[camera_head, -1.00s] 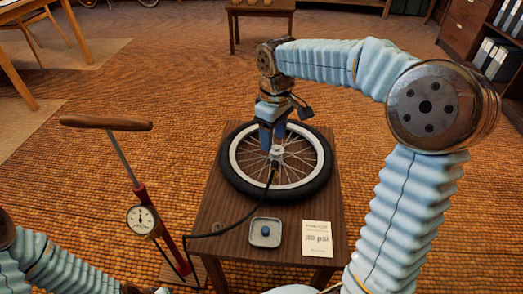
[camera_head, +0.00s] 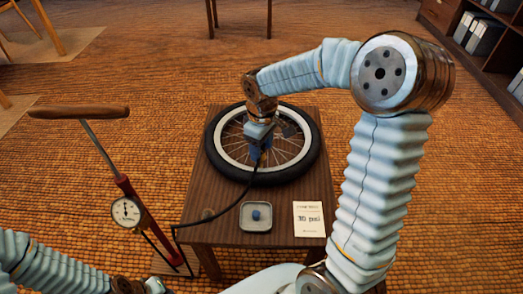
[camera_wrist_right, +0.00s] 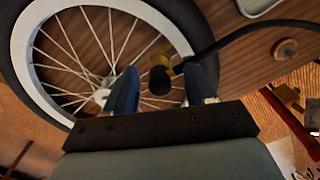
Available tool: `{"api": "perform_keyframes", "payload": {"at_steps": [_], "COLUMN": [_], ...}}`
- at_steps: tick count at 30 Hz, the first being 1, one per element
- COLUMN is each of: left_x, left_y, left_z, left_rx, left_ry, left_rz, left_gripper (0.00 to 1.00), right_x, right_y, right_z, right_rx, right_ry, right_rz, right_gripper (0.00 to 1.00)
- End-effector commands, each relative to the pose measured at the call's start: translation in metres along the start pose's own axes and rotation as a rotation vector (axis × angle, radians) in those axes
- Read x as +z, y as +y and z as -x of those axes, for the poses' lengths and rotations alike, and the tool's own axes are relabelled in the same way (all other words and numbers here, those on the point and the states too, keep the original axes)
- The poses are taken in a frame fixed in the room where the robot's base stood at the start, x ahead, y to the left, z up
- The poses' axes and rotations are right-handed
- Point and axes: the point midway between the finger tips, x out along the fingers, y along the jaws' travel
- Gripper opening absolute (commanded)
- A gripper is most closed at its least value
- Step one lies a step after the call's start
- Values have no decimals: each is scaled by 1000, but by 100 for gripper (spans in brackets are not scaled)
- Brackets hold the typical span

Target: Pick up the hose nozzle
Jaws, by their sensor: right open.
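The hose nozzle is a black and brass fitting at the end of the black hose; it shows in the wrist view (camera_wrist_right: 160,77). My right gripper (camera_wrist_right: 160,88) is open, with its two blue fingers on either side of the nozzle and a visible gap to each. In the head view my right gripper (camera_head: 254,154) points down at the near part of the wheel and mostly hides the nozzle. Only part of my left arm shows at the bottom left; its fingers are not visible.
The spoked wheel (camera_head: 217,165) lies flat on the small wooden table (camera_head: 190,203). In front are a grey tray (camera_head: 256,228) with a blue cap (camera_head: 255,215) and a "30 psi" card (camera_head: 309,219). The red floor pump (camera_head: 137,205) with its gauge stands left; its hose runs across the table.

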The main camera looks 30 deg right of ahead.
Motion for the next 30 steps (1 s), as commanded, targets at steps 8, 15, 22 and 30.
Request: {"api": "perform_keyframes", "payload": {"at_steps": [8,15,22,30], "left_x": [0,0,0,0], "left_y": [0,0,0,0], "left_z": [0,0,0,1], "left_rx": [0,0,0,0], "left_ry": [0,0,0,0], "left_rz": [0,0,0,0], "left_gripper": [0,0,0,0], "right_x": [0,0,0,0], "right_y": [0,0,0,0], "right_z": [-4,-4,-4,3], "right_rx": [1,0,1,1], "right_ry": [1,1,1,2], "right_rz": [0,-1,0,-1], "right_gripper": [53,17,0,0]}}
